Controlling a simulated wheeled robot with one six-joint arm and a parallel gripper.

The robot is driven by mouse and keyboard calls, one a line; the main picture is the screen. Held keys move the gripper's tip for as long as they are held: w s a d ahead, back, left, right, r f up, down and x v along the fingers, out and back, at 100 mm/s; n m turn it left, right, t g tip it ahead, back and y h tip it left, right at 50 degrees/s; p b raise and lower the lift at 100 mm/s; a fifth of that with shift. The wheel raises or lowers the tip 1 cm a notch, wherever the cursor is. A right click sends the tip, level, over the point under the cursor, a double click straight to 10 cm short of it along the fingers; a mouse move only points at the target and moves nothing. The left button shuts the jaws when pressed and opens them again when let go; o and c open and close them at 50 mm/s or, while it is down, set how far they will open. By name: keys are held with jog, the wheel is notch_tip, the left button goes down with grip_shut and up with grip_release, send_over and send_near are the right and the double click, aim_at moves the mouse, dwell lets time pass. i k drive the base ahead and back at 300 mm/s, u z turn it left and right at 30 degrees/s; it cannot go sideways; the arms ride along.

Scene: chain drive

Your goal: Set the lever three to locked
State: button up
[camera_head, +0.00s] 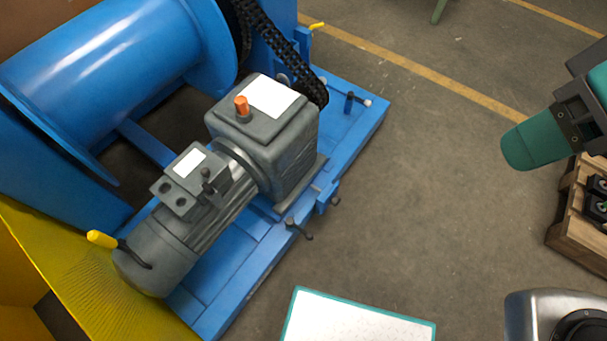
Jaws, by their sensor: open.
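I cannot tell from any marking which lever is number three. A lever with a yellow grip (103,240) sticks out left from the end of the grey motor (165,245). A smaller yellow-tipped lever (316,27) is at the top beside the chain. Dark handles (299,230) are on the frame's front edge. My gripper (570,113), teal and dark grey, is at the right edge, partly cut off. It is open and well apart from all the levers.
A grey gearbox (285,145) with an orange plug, a black chain (272,40) and a blue drum (105,65) fill the left. A white teal-edged board (355,318) is at the bottom. A wooden pallet (575,235) is at right. The middle floor is clear.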

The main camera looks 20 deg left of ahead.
aim_at(290, 221)
jog(key=k, duration=0.5)
jog(key=u, duration=0.95)
jog(key=i, duration=0.45)
jog(key=z, duration=1.85)
jog(key=k, duration=0.4)
jog(key=u, duration=0.05)
